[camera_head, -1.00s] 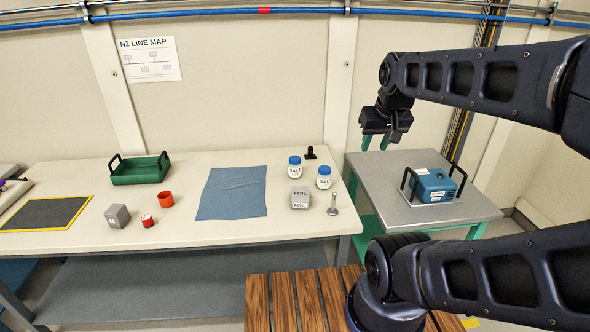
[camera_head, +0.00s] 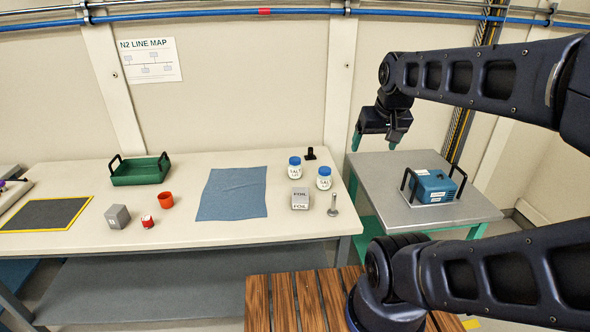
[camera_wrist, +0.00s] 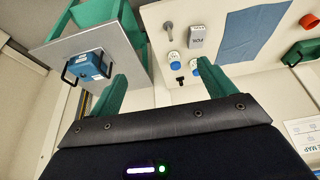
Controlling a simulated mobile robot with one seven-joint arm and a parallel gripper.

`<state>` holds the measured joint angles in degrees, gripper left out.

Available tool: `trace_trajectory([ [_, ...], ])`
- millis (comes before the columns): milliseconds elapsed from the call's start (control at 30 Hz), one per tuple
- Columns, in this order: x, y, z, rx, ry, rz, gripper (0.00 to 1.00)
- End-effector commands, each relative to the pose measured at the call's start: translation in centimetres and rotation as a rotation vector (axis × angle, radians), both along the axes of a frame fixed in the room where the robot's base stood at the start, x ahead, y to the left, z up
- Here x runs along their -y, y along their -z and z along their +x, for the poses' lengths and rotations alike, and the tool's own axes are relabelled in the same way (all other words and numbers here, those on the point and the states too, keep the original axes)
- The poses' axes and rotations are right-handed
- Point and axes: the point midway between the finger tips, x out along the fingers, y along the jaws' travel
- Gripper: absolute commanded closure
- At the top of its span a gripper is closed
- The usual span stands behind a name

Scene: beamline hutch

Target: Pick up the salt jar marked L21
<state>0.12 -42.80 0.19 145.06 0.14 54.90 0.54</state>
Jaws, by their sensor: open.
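Two white salt jars with blue lids stand upright at the right end of the long table. One jar (camera_head: 294,168) is farther back and left; the other jar (camera_head: 324,179) is nearer and right. Both read SALT, but I cannot read which is L21. In the wrist view, one jar (camera_wrist: 174,60) shows between the fingers, and the other is partly hidden by the right finger. My gripper (camera_head: 374,143) is open and empty, with green fingers, raised to the right of the jars above the side table's back left corner. It also shows in the wrist view (camera_wrist: 162,73).
A FOIL box (camera_head: 300,198), a metal post (camera_head: 333,206) and a small black item (camera_head: 310,153) stand close around the jars. A blue cloth (camera_head: 232,194) lies left of them. The grey side table (camera_head: 385,178) holds a blue device (camera_head: 435,186) on a handled tray.

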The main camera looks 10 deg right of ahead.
Motion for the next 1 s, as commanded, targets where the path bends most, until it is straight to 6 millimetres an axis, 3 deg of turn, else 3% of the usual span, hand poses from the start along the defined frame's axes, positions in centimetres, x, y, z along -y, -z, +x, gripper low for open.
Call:
trace_trajectory([
  [167,-0.3,-0.8,2.7,-0.026,0.071,0.039,0.17],
  [567,-1.8,-1.7,12.9,-0.111,0.37,0.168,0.17],
  [1000,-4.4,1.0,24.8,-0.201,0.713,0.264,0.17],
])
